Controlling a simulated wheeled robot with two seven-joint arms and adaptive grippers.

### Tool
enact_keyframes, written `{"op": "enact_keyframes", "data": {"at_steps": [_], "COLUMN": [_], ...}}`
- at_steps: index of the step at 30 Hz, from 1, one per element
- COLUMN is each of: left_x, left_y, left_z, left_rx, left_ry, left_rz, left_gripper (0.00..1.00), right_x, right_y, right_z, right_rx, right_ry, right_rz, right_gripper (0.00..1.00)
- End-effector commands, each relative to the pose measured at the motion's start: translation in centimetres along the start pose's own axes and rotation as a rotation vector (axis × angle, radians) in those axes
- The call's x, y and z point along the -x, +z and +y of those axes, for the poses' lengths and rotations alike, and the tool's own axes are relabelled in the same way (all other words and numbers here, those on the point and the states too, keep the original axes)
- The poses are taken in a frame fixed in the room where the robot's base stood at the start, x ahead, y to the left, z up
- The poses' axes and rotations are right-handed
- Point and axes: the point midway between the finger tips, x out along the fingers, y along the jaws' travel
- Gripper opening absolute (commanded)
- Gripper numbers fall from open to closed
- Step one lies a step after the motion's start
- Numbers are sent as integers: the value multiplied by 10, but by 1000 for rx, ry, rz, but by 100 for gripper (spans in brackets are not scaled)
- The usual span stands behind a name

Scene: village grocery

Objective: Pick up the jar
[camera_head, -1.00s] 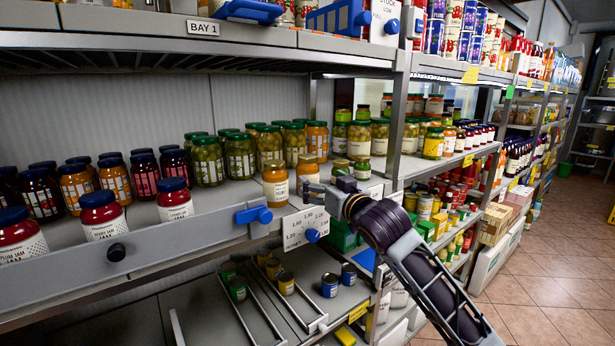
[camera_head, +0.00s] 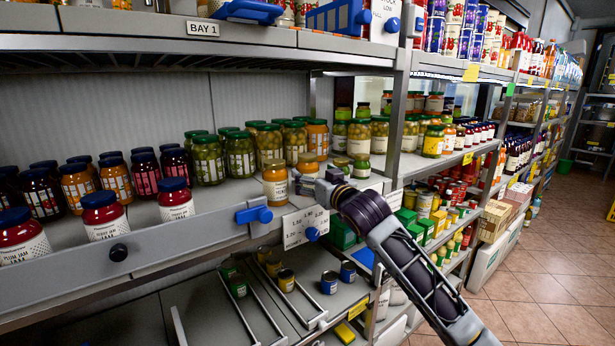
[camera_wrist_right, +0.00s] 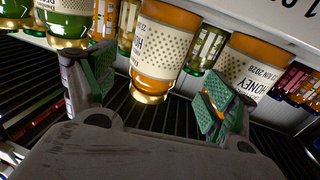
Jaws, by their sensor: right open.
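Two amber honey jars with gold lids stand upright on the middle shelf. The front honey jar (camera_head: 275,190) is near the shelf's front edge, and the rear honey jar (camera_head: 308,164) is behind and right of it. My right gripper (camera_head: 313,185) is just in front of the rear jar. The right wrist view is upside down. There my right gripper (camera_wrist_right: 155,85) is open, and the rear honey jar (camera_wrist_right: 160,50) shows in the gap between its green-padded fingers. The front honey jar (camera_wrist_right: 255,65) is beyond the right finger. I cannot tell whether a finger touches glass. My left gripper is out of view.
Green-lidded pickle jars (camera_head: 240,155) stand behind the honey, and jam jars (camera_head: 176,200) stand to the left. A front rail carries a price tag (camera_head: 306,226) and blue clip (camera_head: 254,215). An upper shelf (camera_head: 150,45) hangs above. The aisle floor (camera_head: 550,250) is clear.

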Motion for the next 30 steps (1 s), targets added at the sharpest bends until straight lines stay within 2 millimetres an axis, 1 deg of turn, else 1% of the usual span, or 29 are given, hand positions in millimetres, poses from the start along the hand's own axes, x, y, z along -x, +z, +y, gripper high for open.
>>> {"op": "enact_keyframes", "data": {"at_steps": [5, 15, 21, 25, 30], "left_x": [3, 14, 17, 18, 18], "left_y": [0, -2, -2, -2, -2], "left_z": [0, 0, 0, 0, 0], "left_rx": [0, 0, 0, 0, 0], "left_ry": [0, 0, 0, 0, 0], "left_rz": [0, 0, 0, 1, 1], "left_gripper": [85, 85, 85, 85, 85], "right_x": [-6, -32, -46, -51, -52], "right_y": [-2, -4, -4, -3, -2], "right_z": [0, 5, 4, 4, 4], "right_rx": [0, 0, -1, -1, 0], "right_ry": [0, 0, 0, 0, 0], "right_rz": [0, -1, 0, 0, 0], "right_gripper": [85, 85, 85, 85, 85]}}
